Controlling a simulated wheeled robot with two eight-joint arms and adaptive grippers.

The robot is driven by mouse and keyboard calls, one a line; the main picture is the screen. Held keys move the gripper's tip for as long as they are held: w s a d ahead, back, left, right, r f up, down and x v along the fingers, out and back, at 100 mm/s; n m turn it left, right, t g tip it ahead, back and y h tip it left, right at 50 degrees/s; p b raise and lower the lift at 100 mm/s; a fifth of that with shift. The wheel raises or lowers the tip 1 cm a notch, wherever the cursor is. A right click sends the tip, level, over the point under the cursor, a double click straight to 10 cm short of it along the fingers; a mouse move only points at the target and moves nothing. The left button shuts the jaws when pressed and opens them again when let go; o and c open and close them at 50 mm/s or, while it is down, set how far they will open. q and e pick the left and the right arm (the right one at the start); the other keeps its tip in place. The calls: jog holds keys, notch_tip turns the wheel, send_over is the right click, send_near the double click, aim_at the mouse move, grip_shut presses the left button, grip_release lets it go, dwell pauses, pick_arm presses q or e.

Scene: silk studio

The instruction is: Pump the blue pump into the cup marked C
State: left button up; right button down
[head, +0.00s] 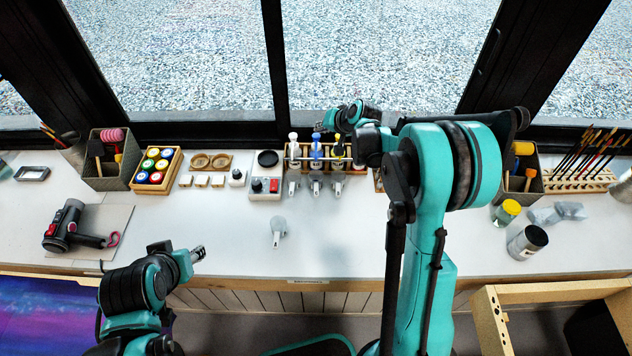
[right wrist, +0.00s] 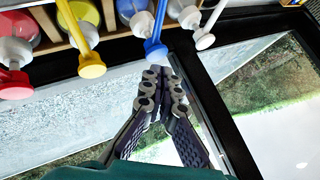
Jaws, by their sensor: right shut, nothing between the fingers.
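The blue pump (head: 316,139) stands in the wooden rack at the back of the counter, between a white pump (head: 293,143) and a yellow pump (head: 339,148). My right gripper (head: 328,120) is above the rack, close to the blue pump. In the right wrist view, its shut, empty fingers (right wrist: 164,76) point at the blue pump head (right wrist: 155,50); I cannot tell whether they touch. Small grey cups stand before the rack, one below the blue pump (head: 315,188). Another grey cup (head: 278,228) stands nearer the front. I cannot read their letters. My left gripper (head: 198,254) is low at the front left, its opening unclear.
A red pump (right wrist: 15,85) shows in the right wrist view. A box of paint jars (head: 157,168) and a tool bin (head: 110,165) stand left of the rack. A hot-air tool (head: 72,230) lies on a board at left. Jars (head: 527,242) stand right.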

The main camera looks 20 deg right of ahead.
notch_tip(320, 180, up, 6)
jog(key=p, duration=0.3)
jog(key=shift+p, duration=0.35)
dwell(0.6)
jog(key=s+a+r+n+g+h+b, duration=0.1)
jog(key=s+a+b, duration=0.15)
jog(key=s, duration=0.65)
jog(key=s+a+r+n+b, duration=0.15)
jog(key=s+b, duration=0.25)
jog(key=s, duration=0.5)
jog(key=s+f+n+h+b, duration=0.1)
jog(key=s+f, duration=0.3)
jog(key=s, duration=0.5)
jog(key=s+f+n+h+b, duration=0.1)
jog(key=s+f+b, duration=0.2)
jog(key=s, duration=0.6)
notch_tip(320, 180, down, 3)
jog(key=shift+r+b, duration=0.2)
jog(key=shift+b, duration=0.2)
